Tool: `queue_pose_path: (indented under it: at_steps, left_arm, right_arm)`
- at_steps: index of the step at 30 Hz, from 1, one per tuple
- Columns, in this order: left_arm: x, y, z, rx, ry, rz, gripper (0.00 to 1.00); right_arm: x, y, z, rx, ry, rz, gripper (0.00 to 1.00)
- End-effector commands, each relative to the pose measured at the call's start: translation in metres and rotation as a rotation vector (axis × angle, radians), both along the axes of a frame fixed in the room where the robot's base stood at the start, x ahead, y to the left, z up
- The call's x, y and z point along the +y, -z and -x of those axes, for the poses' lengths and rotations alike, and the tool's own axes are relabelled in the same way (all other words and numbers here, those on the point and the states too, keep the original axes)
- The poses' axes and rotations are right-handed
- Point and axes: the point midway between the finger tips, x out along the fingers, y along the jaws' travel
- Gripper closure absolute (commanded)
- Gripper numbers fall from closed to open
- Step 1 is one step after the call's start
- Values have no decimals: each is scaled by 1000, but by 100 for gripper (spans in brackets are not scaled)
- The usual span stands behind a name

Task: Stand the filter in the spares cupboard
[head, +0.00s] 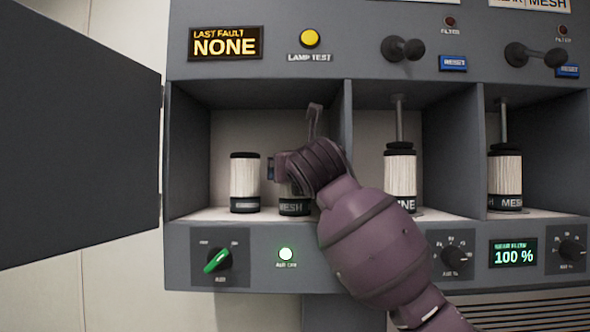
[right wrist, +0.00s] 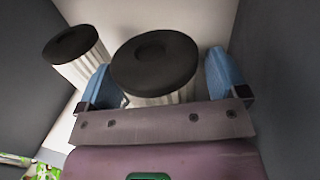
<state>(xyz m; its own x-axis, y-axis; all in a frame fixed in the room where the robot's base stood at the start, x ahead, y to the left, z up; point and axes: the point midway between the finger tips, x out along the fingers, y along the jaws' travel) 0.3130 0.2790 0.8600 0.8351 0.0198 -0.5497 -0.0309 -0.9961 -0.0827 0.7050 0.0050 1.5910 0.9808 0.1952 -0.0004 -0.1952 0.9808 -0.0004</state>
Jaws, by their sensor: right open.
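The spares cupboard (head: 184,150) is the open left compartment of the grey cabinet. A white pleated filter with a MESH label (head: 295,207) stands upright on its floor, its upper part hidden by my gripper in the head view. The right wrist view shows its black cap (right wrist: 155,62). My right gripper (head: 285,168) is open, with its blue fingers (right wrist: 160,84) on either side of this filter. I cannot tell whether they touch it. A second filter (head: 245,182) stands upright to its left and shows in the right wrist view (right wrist: 78,55). My left gripper is out of view.
The cupboard's door (head: 75,140) stands open to the left. To the right, two bays hold a filter (head: 400,172) and another filter (head: 505,178), each under a rod. A divider (head: 347,130) bounds the cupboard on the right.

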Motion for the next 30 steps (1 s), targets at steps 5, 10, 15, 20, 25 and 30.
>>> queue_pose_path:
  at_steps: [5,10,15,20,25,30]
  left_arm:
    - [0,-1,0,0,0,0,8]
    - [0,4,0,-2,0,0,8]
    - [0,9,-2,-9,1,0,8]
    - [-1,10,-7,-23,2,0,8]
    - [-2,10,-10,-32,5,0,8]
    - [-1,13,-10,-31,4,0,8]
  right_arm:
    - [0,-3,0,0,-1,-1,8]
    - [-3,-4,15,-4,0,0,8]
    - [-9,-3,44,-5,0,0,8]
    - [-15,-3,74,-4,-1,1,8]
    - [-20,-3,100,-3,-1,0,8]
    - [-23,-4,114,-2,1,0,8]
